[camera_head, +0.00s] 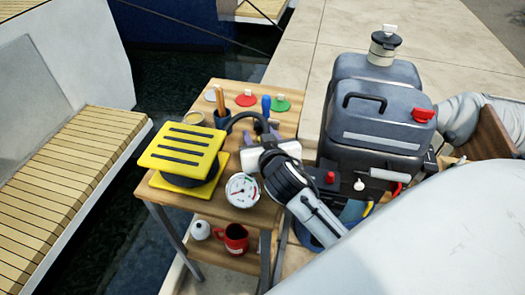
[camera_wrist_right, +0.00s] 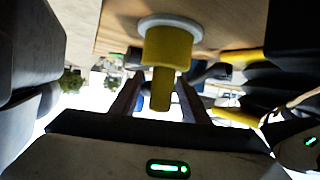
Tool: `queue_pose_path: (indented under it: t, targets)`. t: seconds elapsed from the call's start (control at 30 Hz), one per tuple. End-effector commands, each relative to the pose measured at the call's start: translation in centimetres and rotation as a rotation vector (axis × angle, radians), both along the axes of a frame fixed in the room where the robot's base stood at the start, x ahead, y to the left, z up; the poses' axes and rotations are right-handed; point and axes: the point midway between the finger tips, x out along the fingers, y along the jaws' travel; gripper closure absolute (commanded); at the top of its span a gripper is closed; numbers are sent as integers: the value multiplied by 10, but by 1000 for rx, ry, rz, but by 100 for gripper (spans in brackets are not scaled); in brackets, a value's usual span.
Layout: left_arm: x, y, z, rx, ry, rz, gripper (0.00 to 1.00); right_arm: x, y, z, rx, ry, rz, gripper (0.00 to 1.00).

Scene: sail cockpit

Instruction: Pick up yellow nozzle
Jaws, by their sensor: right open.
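The yellow nozzle (camera_wrist_right: 168,46) shows in the right wrist view. It has a wide yellow body on a pale round flange and a narrower tip pointing at my gripper. The flange meets a wooden surface. My right gripper (camera_wrist_right: 158,100) is open, with a dark finger on each side of the narrow tip in the picture. I see no contact, and depth is hard to tell. In the head view my right gripper (camera_head: 266,142) is over the small wooden table, and I cannot make out the nozzle there. My left gripper is not in view.
The wooden table (camera_head: 262,101) holds a yellow slotted block (camera_head: 184,146), a white gauge (camera_head: 242,190), a tool cup (camera_head: 222,120) and coloured discs. A red mug (camera_head: 234,238) stands on the lower shelf. A large grey case (camera_head: 380,118) crowds the right. Water lies left.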

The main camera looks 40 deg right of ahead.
Motion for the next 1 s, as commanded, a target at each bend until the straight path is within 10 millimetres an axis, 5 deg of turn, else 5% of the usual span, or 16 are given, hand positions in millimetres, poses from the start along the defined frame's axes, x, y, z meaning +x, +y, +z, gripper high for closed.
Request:
queue_pose_path:
  t: [0.1,0.37,0.67,1.0]
  targets:
    - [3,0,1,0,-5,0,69,0,0,0,0,0,0,58]
    - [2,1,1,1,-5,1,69,0,0,0,0,0,0,100]
    - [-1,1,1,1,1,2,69,0,1,6,0,-2,1,100]
    - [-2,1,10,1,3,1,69,1,1,70,2,-7,0,100]
